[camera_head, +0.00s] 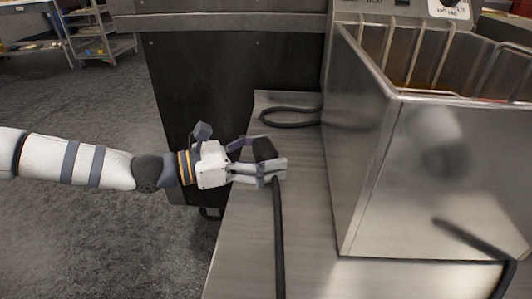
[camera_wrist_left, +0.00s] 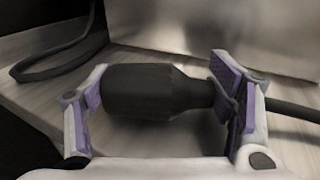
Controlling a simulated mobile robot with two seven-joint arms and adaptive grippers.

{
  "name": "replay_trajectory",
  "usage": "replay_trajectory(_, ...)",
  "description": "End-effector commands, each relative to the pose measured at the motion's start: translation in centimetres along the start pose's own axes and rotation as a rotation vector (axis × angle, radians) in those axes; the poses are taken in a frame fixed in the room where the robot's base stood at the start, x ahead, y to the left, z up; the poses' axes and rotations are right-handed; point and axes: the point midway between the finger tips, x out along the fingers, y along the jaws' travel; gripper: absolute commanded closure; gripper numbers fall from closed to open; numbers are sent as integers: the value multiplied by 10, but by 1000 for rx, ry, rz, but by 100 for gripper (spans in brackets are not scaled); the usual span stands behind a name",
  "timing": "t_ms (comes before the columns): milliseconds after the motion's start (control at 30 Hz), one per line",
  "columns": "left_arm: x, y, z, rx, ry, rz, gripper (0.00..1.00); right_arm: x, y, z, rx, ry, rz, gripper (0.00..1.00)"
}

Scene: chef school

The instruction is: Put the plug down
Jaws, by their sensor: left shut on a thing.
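The black plug (camera_head: 264,149) is in my left gripper (camera_head: 268,166), over the left part of the metal counter (camera_head: 300,190). In the left wrist view the plug (camera_wrist_left: 150,90) lies crosswise between the two purple-padded fingers (camera_wrist_left: 165,92), which are shut on it. Its thick body is toward the left finger, and its narrower cord end is at the right finger. The black cord (camera_head: 279,240) runs from the gripper toward the near edge of the head view. I cannot tell whether the plug touches the counter. My right gripper is not in view.
A steel fryer (camera_head: 380,185) with open basins stands to the right. A looped black cord (camera_head: 290,118) lies on the counter behind the gripper. A dark cabinet (camera_head: 230,80) stands beyond. Bare counter lies between the held cord and the fryer.

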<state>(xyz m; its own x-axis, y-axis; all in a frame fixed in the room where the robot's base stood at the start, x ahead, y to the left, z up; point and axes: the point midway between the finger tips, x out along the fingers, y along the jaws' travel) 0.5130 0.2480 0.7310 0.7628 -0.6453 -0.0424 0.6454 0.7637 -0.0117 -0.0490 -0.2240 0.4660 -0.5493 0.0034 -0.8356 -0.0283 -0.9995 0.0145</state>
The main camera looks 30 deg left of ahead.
Motion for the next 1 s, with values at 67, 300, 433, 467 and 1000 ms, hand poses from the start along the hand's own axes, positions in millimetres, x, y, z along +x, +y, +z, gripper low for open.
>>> replay_trajectory(67,0,0,-1,0,0,0,11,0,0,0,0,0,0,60)
replay_trajectory(300,0,0,0,0,0,0,4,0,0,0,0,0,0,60)
replay_trajectory(433,0,0,1,0,0,0,4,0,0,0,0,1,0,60)
replay_trajectory(467,0,0,2,0,-1,0,4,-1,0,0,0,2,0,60)
replay_trajectory(1000,-108,1,7,3,-2,4,4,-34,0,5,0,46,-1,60)
